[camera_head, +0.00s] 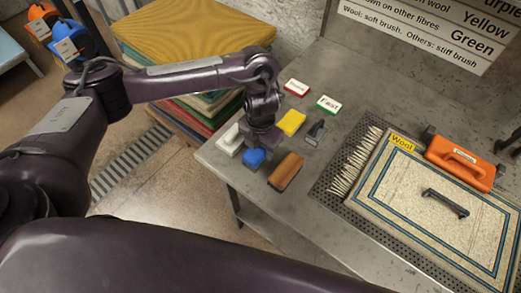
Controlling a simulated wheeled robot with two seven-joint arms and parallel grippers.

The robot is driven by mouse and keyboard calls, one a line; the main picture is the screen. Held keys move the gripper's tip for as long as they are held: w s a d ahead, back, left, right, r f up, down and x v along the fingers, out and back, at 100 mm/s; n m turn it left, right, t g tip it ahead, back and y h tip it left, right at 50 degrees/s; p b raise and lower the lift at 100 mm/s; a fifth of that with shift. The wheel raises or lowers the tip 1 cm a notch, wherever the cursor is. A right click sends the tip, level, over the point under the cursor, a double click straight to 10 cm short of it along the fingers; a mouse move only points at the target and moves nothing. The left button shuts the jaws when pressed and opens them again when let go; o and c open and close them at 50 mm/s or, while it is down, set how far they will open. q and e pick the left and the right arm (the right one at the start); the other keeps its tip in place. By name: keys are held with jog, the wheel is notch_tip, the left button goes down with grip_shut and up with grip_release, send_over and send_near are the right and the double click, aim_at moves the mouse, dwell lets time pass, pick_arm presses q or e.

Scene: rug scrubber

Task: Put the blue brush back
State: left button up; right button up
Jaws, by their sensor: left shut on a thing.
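The blue brush (254,158) is at the near left part of the grey table, between a white block and an orange-brown brush. My left gripper (258,146) points down over it and is shut on it. The gripper hides the upper part of the brush. I cannot tell whether the brush touches the table or is held just above it. My right gripper is not in view.
Around it are the white block (229,140), orange-brown brush (286,171), yellow block (291,122), dark tool (316,131), red-edged card (296,87) and green "Fast" card (328,103). A fringed rug (430,172) labelled Wool and an orange tool (460,162) are right.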

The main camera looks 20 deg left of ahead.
pick_arm(q)
jog(key=shift+f, duration=0.75)
jog(key=shift+f+b, duration=0.25)
jog(key=shift+b, duration=0.05)
jog(key=o, duration=1.2)
jog(key=shift+r, duration=0.1)
jog(key=shift+r, duration=0.1)
jog(key=shift+r+p, duration=0.25)
jog(key=shift+p, duration=0.15)
notch_tip(320, 180, up, 12)
jog(key=shift+f+p, duration=0.2)
jog(key=shift+p, duration=0.15)
